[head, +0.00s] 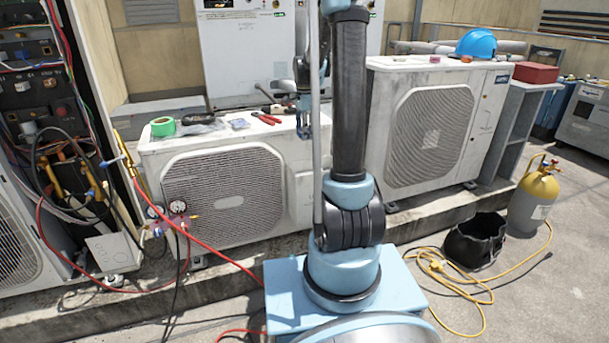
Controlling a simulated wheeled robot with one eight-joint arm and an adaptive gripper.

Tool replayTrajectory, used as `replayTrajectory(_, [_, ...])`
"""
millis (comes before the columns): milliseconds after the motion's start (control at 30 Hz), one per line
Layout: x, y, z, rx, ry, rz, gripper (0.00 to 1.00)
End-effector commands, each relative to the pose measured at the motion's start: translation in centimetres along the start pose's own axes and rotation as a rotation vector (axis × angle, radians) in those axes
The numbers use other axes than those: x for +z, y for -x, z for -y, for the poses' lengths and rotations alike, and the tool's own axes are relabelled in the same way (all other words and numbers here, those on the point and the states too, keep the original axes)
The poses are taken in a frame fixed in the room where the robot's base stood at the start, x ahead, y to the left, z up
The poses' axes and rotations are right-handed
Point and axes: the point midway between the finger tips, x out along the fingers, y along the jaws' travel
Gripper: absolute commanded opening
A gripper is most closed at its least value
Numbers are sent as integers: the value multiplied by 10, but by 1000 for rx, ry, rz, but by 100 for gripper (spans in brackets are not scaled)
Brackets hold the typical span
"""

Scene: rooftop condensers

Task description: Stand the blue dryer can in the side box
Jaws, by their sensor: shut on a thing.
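My gripper (304,122) hangs over the right end of the left condenser's top, partly behind my own upright arm. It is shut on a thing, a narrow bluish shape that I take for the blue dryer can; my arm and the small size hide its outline. No other blue can shows clearly. I cannot tell for sure which thing is the side box. A red box (536,72) lies on a grey stand (517,128) at the right of the right condenser.
The left condenser (225,190) bears green tape (163,127), a small blue packet (238,123) and red-handled pliers (266,118). The right condenser (432,130) bears a blue helmet (477,44).

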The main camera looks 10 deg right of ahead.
Motion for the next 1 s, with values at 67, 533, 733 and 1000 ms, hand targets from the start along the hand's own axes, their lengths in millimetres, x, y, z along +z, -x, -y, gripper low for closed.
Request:
replayTrajectory(67, [1, -18, 1, 0, 1, 0, 20])
replayTrajectory(533, [2, -115, 2, 0, 2, 0, 20])
replayTrajectory(733, [1, -145, 3, 0, 2, 0, 20])
replayTrajectory(1000, [1, -159, 3, 0, 2, 0, 20])
